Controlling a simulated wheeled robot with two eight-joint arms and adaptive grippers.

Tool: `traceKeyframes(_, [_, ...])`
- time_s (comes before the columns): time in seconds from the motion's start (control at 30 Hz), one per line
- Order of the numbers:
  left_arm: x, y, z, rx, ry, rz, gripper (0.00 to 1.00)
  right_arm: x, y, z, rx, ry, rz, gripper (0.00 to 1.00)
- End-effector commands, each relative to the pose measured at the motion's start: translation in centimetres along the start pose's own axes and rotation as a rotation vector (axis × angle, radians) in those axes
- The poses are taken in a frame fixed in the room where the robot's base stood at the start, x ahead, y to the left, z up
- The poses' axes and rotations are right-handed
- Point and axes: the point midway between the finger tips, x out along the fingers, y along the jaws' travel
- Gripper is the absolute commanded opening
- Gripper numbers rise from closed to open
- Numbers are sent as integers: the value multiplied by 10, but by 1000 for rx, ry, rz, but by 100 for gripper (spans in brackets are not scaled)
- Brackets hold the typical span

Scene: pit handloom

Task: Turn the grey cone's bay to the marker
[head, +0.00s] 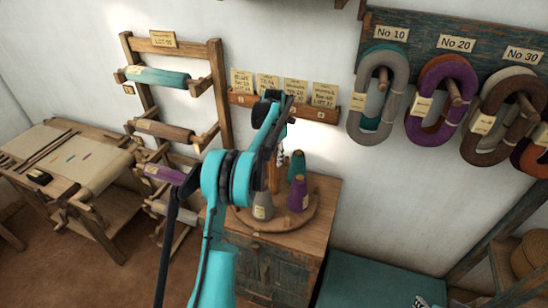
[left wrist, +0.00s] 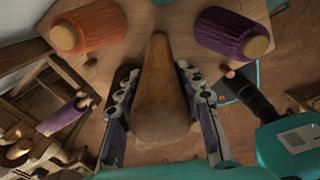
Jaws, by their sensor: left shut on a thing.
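A round wooden turntable (head: 274,220) stands on a wooden cabinet. On it are a grey cone (head: 262,206) at the front, a purple cone (head: 298,194) to its right and a teal cone (head: 297,165) behind. My left gripper (head: 281,157) is over its middle, shut on the upright wooden post (head: 273,178). In the left wrist view the post's rounded top (left wrist: 162,120) sits between both fingers. An orange cone (left wrist: 88,27) and a purple cone (left wrist: 231,33) show there beyond it. I cannot make out the marker. My right gripper is not in view.
A wooden rack (head: 160,90) with yarn rolls stands left, beside a low loom table (head: 70,165). A small shelf with cards (head: 285,107) is on the wall behind. Yarn hanks (head: 442,98) hang at right. A teal surface (head: 380,287) lies right of the cabinet.

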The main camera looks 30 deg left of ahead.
Motion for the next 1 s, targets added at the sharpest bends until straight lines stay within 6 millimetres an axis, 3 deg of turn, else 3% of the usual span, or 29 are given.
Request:
traceKeyframes(0.27, [0,0,0,0,0,0,0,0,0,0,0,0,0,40])
traceKeyframes(0.3, [0,0,0,0,0,0,46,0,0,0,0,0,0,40])
traceKeyframes(0.37, [0,0,0,0,0,0,57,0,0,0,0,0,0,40])
traceKeyframes(0.73, [-6,0,0,0,0,0,57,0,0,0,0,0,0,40])
traceKeyframes(0.87, [-25,0,0,0,0,0,57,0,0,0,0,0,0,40])
traceKeyframes(1.0, [-56,0,0,0,0,0,57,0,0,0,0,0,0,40])
